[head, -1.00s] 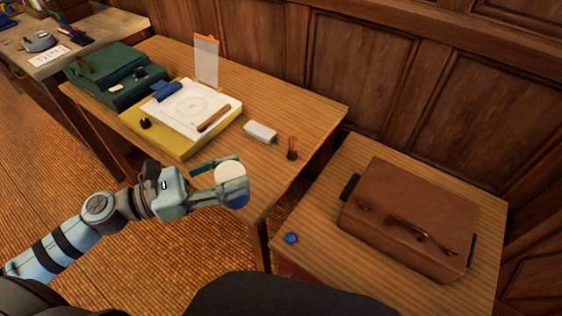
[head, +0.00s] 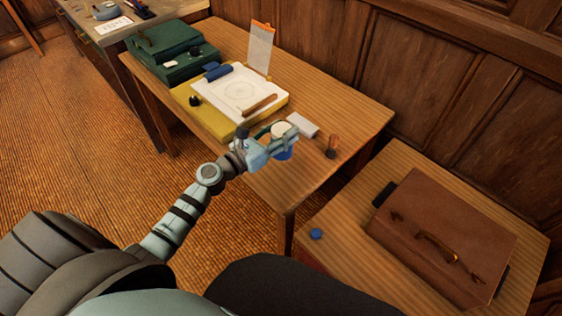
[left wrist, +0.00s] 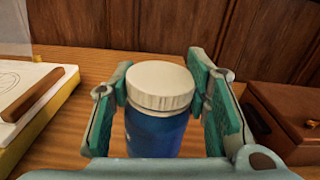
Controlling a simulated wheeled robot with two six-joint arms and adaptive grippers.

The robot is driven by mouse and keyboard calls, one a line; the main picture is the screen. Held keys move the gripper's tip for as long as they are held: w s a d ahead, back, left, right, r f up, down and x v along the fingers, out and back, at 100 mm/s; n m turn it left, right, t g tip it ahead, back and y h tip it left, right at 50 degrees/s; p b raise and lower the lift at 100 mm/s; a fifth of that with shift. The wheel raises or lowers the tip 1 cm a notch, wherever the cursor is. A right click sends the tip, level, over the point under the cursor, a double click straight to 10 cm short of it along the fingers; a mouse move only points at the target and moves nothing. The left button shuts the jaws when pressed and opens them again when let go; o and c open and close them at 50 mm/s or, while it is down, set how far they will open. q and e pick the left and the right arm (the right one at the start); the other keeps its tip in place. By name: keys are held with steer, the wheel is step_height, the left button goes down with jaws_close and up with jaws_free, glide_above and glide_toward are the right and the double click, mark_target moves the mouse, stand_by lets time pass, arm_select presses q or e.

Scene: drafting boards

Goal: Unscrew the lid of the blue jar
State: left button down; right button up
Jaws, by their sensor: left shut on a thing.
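The blue jar (head: 285,154) has a ribbed white lid (head: 281,129) seated on top. In the left wrist view the blue jar (left wrist: 155,134) is upright between green finger pads, with its white lid (left wrist: 160,85) facing up. My left gripper (head: 279,137) is shut on the jar at the front edge of the wooden table (head: 345,110). I cannot tell whether the jar's base touches the tabletop. My right gripper is not in view.
A yellow drawing board (head: 219,122) with white paper, a white block (head: 302,124) and a small brush pot (head: 331,148) are close by. A green case (head: 170,62) stands farther left. A lower table at right bears a brown briefcase (head: 445,225) and a small blue knob (head: 316,234).

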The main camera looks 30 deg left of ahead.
mark_target(284, 156)
arm_select(q)
step_height(284, 156, down, 6)
steer(key=b, duration=0.3)
steer(key=shift+d+f, duration=0.1)
steer(key=shift+f, duration=0.15)
steer(key=shift+r, duration=0.15)
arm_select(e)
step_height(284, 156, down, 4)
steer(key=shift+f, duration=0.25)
arm_select(q)
steer(key=c, duration=1.3)
jaws_free()
steer(key=shift+f, duration=0.25)
steer(key=shift+c, duration=0.2)
steer(key=o, duration=0.5)
steer(key=shift+c, duration=0.2)
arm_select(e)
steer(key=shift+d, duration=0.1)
arm_select(q)
steer(key=shift+r, duration=0.1)
